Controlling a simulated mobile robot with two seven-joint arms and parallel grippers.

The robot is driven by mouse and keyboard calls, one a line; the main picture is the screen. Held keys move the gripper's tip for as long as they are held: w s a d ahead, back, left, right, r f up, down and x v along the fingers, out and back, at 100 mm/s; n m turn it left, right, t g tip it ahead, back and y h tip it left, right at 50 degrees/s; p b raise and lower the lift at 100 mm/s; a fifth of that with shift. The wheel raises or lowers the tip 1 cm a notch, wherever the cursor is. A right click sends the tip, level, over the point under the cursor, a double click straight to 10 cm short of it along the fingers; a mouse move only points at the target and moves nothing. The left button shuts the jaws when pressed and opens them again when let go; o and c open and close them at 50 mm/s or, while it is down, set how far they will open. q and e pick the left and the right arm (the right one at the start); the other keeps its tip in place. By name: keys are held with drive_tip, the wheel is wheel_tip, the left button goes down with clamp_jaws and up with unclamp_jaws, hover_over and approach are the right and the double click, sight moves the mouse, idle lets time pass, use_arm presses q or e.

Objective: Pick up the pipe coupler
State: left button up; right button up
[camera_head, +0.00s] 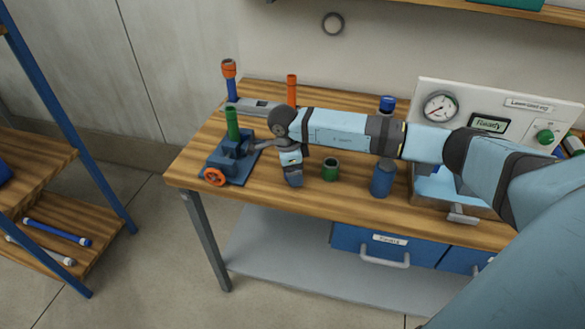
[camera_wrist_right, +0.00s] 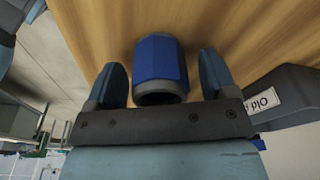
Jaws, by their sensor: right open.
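The pipe coupler, a blue cylinder with dark grey ends (camera_wrist_right: 160,58), shows in the right wrist view over the wooden bench top. One open end faces the camera. My right gripper (camera_wrist_right: 163,78) is open, with one finger on each side of the coupler and a visible gap on both sides. In the head view, my right gripper (camera_head: 293,180) points down near the bench's front edge, between the vise and a green ring-shaped fitting. There I cannot tell the coupler apart from the gripper. My left gripper is not in view.
A blue vise (camera_head: 236,160) with a green pipe and orange handwheel stands left of the gripper. The green fitting (camera_head: 331,170) and a blue cylinder (camera_head: 382,180) stand to its right. A gauge panel (camera_head: 465,108) is at the right, drawers (camera_head: 388,250) below.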

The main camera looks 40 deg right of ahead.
drive_tip(key=c, duration=1)
drive_tip(key=shift+r, duration=0.1)
